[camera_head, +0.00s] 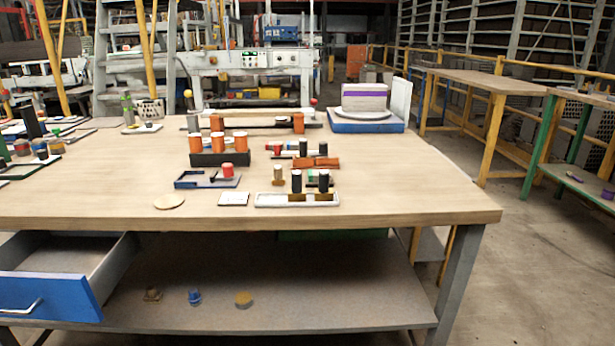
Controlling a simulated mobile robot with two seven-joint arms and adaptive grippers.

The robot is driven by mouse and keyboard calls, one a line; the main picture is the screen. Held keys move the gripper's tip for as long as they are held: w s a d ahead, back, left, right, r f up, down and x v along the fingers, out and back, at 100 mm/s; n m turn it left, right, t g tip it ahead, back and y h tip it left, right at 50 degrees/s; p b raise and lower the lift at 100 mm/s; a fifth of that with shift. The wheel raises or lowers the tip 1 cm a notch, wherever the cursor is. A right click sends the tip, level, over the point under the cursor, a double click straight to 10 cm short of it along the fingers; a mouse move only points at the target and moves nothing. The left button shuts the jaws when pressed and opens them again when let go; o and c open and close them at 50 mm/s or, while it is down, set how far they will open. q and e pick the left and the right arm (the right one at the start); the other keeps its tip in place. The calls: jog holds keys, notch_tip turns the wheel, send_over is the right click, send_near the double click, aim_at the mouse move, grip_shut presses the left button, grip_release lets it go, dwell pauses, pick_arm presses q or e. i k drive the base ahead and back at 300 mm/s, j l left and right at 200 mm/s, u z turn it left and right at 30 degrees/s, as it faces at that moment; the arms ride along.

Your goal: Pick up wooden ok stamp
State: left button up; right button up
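A small tan, wooden-looking stamp-shaped piece (278,175) stands upright on the workbench top, near the middle. It looks like the wooden stamp, but any "ok" marking on it is too small to read. It stands just behind a white tray (263,200) that holds dark cylinders at its right part. A small white card or pad (234,199) lies in front and to the left of the piece. Neither of my grippers shows in the head view.
The wooden workbench (400,200) has clear room at its front right. A dark box (220,158) with orange cylinders and a blue-grey tray (190,181) stand left of the piece. A blue drawer (50,295) hangs open below. Small objects lie on the lower shelf (340,300).

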aim_at(278, 179)
jog(key=z, duration=1.35)
jog(key=j+z, duration=0.35)
jog(key=k+j+z, duration=0.1)
jog(key=j+z, duration=0.3)
